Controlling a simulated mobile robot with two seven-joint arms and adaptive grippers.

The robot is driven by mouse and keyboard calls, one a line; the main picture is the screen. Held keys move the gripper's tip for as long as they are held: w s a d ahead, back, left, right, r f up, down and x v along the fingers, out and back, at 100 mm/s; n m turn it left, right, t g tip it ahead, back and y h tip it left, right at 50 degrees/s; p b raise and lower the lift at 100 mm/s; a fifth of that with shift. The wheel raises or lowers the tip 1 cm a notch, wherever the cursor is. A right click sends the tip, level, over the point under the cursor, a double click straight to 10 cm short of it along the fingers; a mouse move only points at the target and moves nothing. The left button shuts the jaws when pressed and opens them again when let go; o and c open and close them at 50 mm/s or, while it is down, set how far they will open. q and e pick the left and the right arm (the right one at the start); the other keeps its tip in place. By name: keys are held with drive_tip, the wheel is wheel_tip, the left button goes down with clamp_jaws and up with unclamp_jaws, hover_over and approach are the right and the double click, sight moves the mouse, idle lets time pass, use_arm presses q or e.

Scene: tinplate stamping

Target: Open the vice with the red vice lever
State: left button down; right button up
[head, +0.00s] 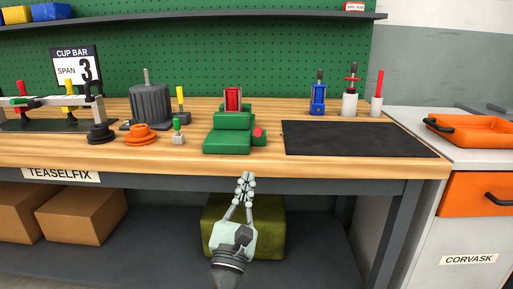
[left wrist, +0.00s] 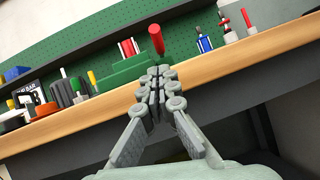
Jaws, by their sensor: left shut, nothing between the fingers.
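The green vice (head: 228,137) stands on the wooden workbench near its front edge, with a red part (head: 233,99) at its back. The red vice lever (head: 257,132) shows as a small red end at the vice's right side. In the left wrist view the red lever (left wrist: 156,39) stands up just beyond my fingertips, beside the green vice (left wrist: 128,70). My left gripper (head: 246,176) is shut and empty, in front of the bench edge and below the lever, apart from it. It also shows in the left wrist view (left wrist: 157,72). My right gripper is not in view.
A black mat (head: 355,139) lies right of the vice. Left of it are an orange ringed part (head: 140,135), a small green-topped piece (head: 178,132) and a dark ribbed cylinder (head: 151,104). The bench's front edge (head: 330,169) lies between my gripper and the vice.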

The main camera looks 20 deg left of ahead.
sight(255, 158)
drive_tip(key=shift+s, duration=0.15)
use_arm(q)
drive_tip(key=shift+r, duration=0.1)
drive_tip(key=p+x, duration=0.2)
drive_tip(key=x, duration=0.6)
drive_tip(key=shift+w+r, duration=0.25)
drive_tip(key=shift+w, duration=0.1)
drive_tip(key=shift+w+a+r+p, duration=0.1)
drive_tip(key=shift+w+r+p, duration=0.15)
drive_tip(key=shift+w, duration=0.25)
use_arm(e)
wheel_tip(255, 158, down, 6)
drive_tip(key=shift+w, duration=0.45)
use_arm(q)
drive_tip(key=shift+w+f, duration=0.1)
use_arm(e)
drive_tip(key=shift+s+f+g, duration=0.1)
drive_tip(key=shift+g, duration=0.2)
